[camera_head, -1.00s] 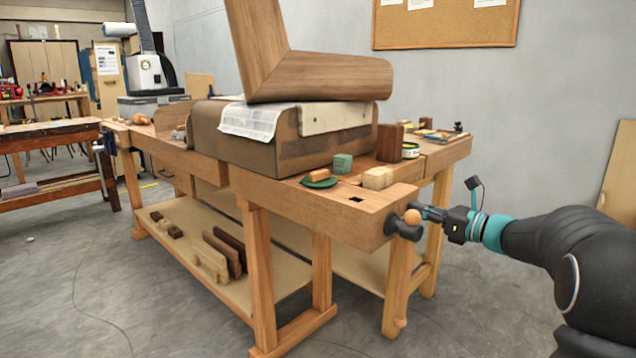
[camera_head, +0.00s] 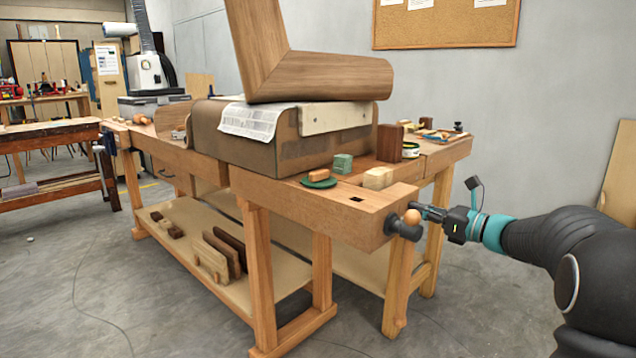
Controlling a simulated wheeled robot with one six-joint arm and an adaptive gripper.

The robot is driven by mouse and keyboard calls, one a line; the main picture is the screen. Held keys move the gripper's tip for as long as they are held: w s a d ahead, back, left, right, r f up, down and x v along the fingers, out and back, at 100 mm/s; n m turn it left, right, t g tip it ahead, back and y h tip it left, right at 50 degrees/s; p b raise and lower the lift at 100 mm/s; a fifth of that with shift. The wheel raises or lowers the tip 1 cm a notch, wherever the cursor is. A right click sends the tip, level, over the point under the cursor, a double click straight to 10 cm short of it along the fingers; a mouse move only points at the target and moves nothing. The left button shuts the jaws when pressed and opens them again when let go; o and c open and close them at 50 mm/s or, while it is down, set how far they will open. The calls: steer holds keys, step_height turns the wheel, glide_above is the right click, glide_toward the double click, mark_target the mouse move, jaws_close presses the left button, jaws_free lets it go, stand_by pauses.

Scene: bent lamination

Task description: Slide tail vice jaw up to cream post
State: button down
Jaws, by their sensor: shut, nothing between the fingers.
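The tail vice jaw (camera_head: 386,216) is the wooden end piece at the near right corner of the bench. A dark vice screw end (camera_head: 408,230) with a round wooden knob (camera_head: 412,217) sticks out from its end face. A cream block (camera_head: 378,178), which looks like the cream post, stands on the bench top just behind the jaw. My gripper (camera_head: 420,210) is shut beside the knob, on its right. Its fingertips are small and partly merge with the dark vice parts, so I cannot tell whether they touch the knob.
On the bench top (camera_head: 300,197) are a green dish (camera_head: 319,183), a green block (camera_head: 342,163) and a dark brown block (camera_head: 389,143). A large bent wooden piece (camera_head: 320,76) lies on a brown form behind them.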

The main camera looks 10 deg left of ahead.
steer(key=shift+x, duration=1.1)
steer(key=shift+a+r, duration=0.1)
steer(key=shift+r, duration=0.1)
steer(key=shift+v, duration=2.95)
steer(key=shift+f, duration=0.2)
